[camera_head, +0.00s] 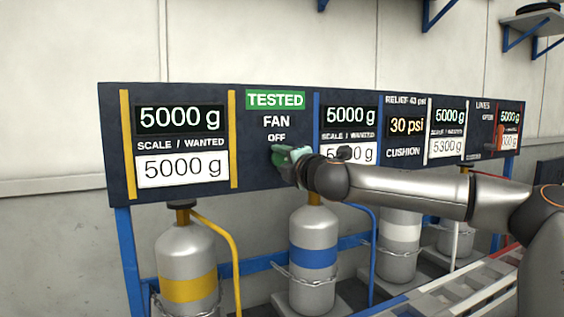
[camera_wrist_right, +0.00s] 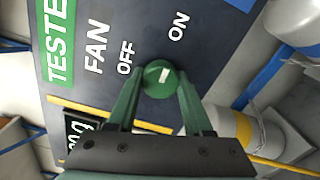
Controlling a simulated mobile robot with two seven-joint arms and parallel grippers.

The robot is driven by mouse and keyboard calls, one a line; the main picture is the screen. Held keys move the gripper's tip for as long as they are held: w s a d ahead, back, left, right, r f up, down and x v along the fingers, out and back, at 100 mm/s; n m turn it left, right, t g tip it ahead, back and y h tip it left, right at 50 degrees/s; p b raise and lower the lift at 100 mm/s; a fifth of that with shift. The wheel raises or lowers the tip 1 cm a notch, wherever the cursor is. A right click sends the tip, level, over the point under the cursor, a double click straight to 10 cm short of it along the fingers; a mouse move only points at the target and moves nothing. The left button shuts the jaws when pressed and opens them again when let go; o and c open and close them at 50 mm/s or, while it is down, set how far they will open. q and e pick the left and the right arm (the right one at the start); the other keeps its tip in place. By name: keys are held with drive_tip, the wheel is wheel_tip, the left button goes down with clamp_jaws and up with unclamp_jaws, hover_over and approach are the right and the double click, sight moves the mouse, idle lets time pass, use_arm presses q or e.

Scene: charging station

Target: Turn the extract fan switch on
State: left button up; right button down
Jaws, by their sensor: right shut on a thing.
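The fan switch is a round green knob (camera_wrist_right: 160,79) with a short white mark on its face, on the dark panel (camera_head: 262,180) below the labels TESTED, FAN and OFF. The wrist view shows OFF and ON printed near the knob; the white mark is on the knob's upper right in that view. My right gripper (camera_head: 284,155) is at the panel just below OFF, and its fingers (camera_wrist_right: 157,92) are shut on the knob from both sides. In the head view my gripper and arm cover the knob and the ON label. My left gripper is not in view.
Gas cylinders (camera_head: 187,265) (camera_head: 313,250) stand chained below the panel, with a yellow hose (camera_head: 235,260) at the left one. Several scale displays (camera_head: 180,119) line the panel. A blue frame (camera_head: 130,260) supports it. Wall shelves (camera_head: 535,18) are at upper right.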

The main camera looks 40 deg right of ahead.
idle(0.5)
drive_tip(key=shift+c, duration=1.5)
unclamp_jaws()
drive_tip(key=shift+s, duration=0.1)
drive_tip(key=b+v, duration=0.3)
drive_tip(key=v, duration=0.9)
drive_tip(key=shift+s, duration=0.15)
